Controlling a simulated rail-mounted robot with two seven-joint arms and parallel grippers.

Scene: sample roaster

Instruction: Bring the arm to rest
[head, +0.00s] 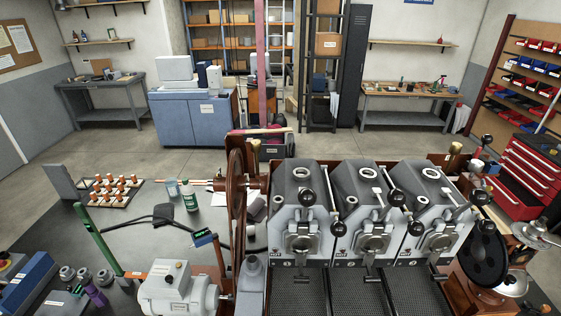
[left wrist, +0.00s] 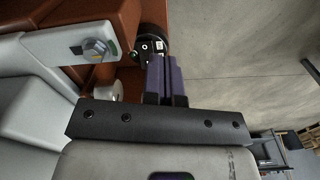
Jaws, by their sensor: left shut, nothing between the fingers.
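My left gripper (left wrist: 164,62) shows in the left wrist view with its two purple fingers pressed together. Nothing is between them. Past the fingertips is a dark rounded part with a small white marking (left wrist: 150,46), beside a reddish-brown surface (left wrist: 118,22). I cannot tell whether the fingertips touch it. I cannot make out either gripper for certain in the head view. My right gripper is not in view.
The three-barrel sample roaster (head: 367,215) fills the right of the bench in the head view. A motor (head: 178,288), a green post (head: 98,238), a tray of small cups (head: 101,203) and bottles (head: 189,197) stand left. Bare floor (left wrist: 235,75) lies right in the wrist view.

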